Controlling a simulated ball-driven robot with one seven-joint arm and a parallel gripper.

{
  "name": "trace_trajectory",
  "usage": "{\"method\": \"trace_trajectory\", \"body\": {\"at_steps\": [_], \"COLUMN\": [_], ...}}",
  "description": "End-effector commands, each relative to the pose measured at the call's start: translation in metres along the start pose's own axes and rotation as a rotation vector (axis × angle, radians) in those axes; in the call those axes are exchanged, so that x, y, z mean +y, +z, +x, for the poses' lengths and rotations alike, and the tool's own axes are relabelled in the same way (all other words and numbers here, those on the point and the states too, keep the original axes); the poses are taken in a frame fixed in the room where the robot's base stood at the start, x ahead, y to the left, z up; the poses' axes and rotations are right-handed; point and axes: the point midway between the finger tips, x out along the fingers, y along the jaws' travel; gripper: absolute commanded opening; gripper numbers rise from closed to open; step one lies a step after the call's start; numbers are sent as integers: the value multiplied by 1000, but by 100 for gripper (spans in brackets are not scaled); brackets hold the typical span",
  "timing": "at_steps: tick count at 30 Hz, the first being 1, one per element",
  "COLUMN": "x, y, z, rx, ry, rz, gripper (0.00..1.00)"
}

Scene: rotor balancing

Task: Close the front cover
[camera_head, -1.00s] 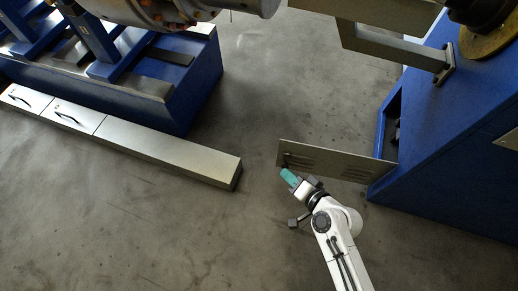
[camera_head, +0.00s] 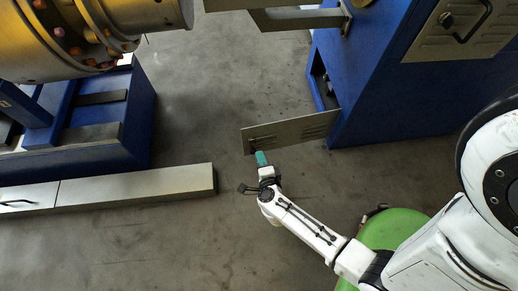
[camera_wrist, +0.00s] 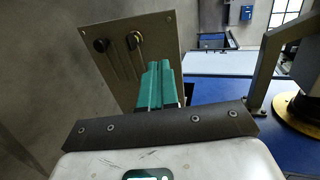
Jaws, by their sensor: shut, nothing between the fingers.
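The front cover (camera_head: 292,132) is a grey vented plate standing open from the blue machine housing (camera_head: 370,70) in the head view. Its right end meets the housing beside a dark opening (camera_head: 323,88). In the wrist view the cover (camera_wrist: 135,45) shows a dark knob and a latch-like fitting near its top edge. My gripper (camera_head: 261,158), with teal fingers, is at the cover's near face close to its free left end. The teal fingers (camera_wrist: 160,85) are shut and empty in the wrist view, in front of the cover. I cannot tell whether they touch it.
A long low grey box (camera_head: 135,187) lies on the floor at left, before a blue machine bed (camera_head: 110,130). A second vented panel with a black handle (camera_head: 460,30) is on the housing. A grey bracket (camera_head: 295,18) juts out above. Bare floor lies between.

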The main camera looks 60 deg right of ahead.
Motion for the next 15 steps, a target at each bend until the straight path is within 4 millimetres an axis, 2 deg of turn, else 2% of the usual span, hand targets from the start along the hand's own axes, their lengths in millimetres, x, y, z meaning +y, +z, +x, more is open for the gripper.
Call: {"method": "trace_trajectory", "body": {"at_steps": [1, 9, 15], "x": [2, 2, -8], "y": [0, 0, 0], "z": [13, 66, 92], "rx": [2, 0, 0], "ry": [-3, -3, -2], "rz": [1, -1, 0], "gripper": [0, 0, 0]}}
